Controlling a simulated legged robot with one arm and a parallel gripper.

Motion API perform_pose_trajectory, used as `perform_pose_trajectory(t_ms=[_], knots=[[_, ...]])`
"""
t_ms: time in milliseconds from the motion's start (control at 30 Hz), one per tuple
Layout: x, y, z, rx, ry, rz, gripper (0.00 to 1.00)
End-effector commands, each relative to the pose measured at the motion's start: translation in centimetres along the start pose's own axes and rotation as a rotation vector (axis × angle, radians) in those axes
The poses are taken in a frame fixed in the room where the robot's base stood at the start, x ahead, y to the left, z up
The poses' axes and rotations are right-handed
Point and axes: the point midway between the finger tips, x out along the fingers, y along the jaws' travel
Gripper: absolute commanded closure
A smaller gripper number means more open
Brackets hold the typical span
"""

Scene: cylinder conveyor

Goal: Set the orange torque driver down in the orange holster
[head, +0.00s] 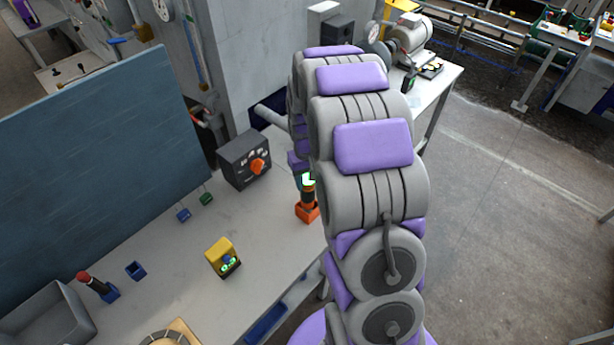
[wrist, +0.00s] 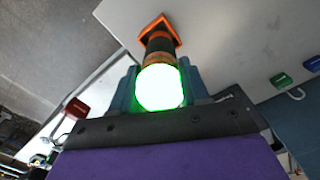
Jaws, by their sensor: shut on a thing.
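The orange torque driver (head: 308,191) stands roughly upright, with a glowing white-green top and a dark band. It also shows in the wrist view (wrist: 158,59), where its bright end faces the camera. The orange holster (head: 307,213) sits on the table under it and shows as an orange square frame in the wrist view (wrist: 155,24). The driver's lower end lines up with the holster and appears to be in its mouth; the exact depth is hidden. My gripper (wrist: 160,84) is shut on the driver near its glowing end. My arm hides most of the gripper in the head view.
A dark box with an orange knob (head: 245,160) stands behind the holster. A yellow block (head: 222,254), a small blue holder (head: 135,270), a red-topped tool (head: 93,282) and a grey bin (head: 50,322) are to the left. A blue panel (head: 95,155) borders the table.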

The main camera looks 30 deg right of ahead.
Motion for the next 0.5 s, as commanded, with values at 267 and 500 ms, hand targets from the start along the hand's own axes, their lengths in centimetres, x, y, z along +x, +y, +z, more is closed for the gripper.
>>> perform_pose_trajectory(t_ms=[267, 500], knots=[[0.52, 0.1, -0.03, 0.0, 0.001, 0.0, 1.0], [0.52, 0.1, -0.02, 0.0, 0.0, 0.0, 0.44]])
